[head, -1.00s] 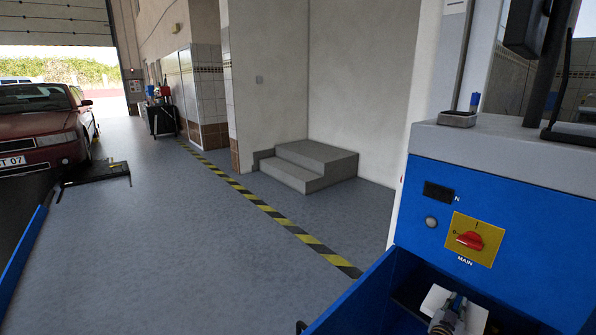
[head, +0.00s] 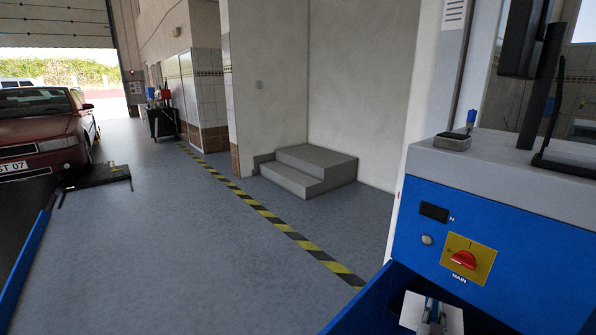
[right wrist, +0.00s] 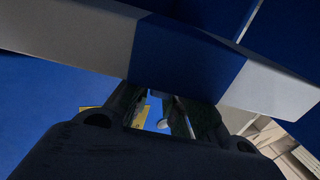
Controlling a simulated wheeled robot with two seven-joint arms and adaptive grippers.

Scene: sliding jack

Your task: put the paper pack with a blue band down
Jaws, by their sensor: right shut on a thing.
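The paper pack shows its white part (head: 409,312) at the bottom of the head view. In the right wrist view its blue band (right wrist: 185,58) crosses between two white ends, and the pack spans the picture. My right gripper (head: 432,318) is shut on the pack, over the open blue tray of the cabinet. The fingers also show below the band in the right wrist view (right wrist: 170,105). The underside of the pack and any contact with the tray are hidden. My left gripper is out of view.
The blue cabinet (head: 520,235) with a red MAIN switch (head: 463,259) stands at the right, behind the pack. The blue tray wall (head: 365,305) rises left of the pack. Grey steps (head: 308,170) and a dark red car (head: 45,130) stand farther off. The floor between is open.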

